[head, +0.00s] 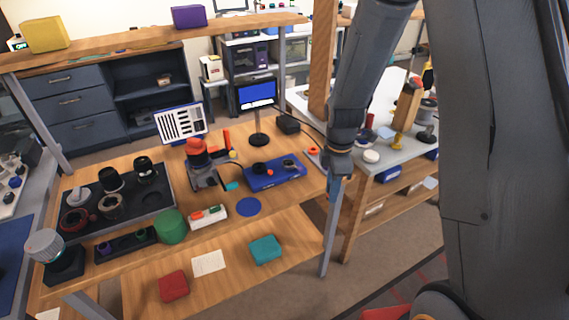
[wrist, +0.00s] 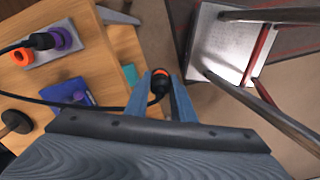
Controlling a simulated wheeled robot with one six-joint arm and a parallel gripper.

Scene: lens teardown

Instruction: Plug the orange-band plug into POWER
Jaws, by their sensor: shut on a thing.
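My gripper (wrist: 160,93) is shut on the black orange-band plug (wrist: 160,86), whose orange end shows between the blue fingers in the wrist view. A black cable (wrist: 95,107) runs from it to the left. In the head view my gripper (head: 337,186) hangs just past the table's right edge. In the wrist view a grey panel (wrist: 70,24) lies on the table at upper left, apart from my gripper. It carries an orange ring (wrist: 19,57) and a purple ring (wrist: 65,38) with a black plug at it. The label POWER is not readable.
The wooden table (head: 285,215) holds a blue tray (head: 262,182), a monitor (head: 257,95), a black box (head: 288,124) and a teal block (head: 265,249). A second workbench (head: 390,160) stands to the right. Floor lies between the benches.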

